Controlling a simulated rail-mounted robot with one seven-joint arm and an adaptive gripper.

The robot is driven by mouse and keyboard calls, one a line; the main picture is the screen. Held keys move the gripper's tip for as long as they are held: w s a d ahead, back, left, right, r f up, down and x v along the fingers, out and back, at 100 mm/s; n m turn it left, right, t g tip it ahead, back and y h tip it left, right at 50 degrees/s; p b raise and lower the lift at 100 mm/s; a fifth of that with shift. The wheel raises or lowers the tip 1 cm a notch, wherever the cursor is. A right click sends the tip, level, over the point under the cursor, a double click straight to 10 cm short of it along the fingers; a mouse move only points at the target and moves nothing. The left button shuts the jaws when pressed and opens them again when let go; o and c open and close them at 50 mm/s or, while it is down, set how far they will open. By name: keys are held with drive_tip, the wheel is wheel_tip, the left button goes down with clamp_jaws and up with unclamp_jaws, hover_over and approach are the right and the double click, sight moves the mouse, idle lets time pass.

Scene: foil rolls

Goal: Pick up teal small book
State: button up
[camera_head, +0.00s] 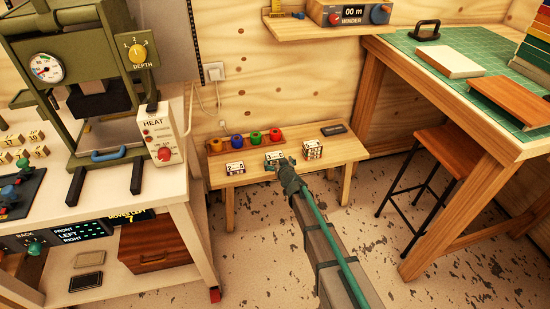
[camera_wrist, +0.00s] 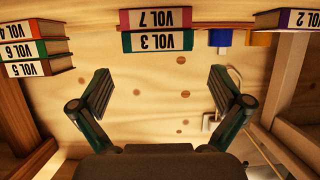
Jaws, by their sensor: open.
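The teal small book, marked VOL 3 (camera_wrist: 158,41), is in the wrist view at the top middle, directly against a pink book marked VOL 7 (camera_wrist: 158,18). The wrist view looks upside down, so the teal book appears to lie on top of the pink one. In the head view this middle stack (camera_head: 273,156) stands on the low wooden bench, partly hidden by my gripper (camera_head: 284,165). In the wrist view my gripper (camera_wrist: 160,84) is open and empty, its fingers wide apart. The book is beyond the fingertips, not between them.
A stack of several books (camera_head: 313,149) stands right of the middle one, and a VOL 2 book (camera_head: 235,168) left. Coloured spools (camera_head: 256,137) line the bench's back (camera_head: 225,158).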

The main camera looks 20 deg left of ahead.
sight(275, 156)
drive_tip(key=shift+p+x, duration=0.5)
drive_tip(key=shift+x, duration=3.1)
drive_tip(key=shift+w+d, duration=0.1)
drive_tip(key=shift+d, duration=0.05)
drive_tip(key=shift+r, duration=0.1)
drive_tip(key=c, duration=1)
drive_tip(key=shift+c, duration=0.2)
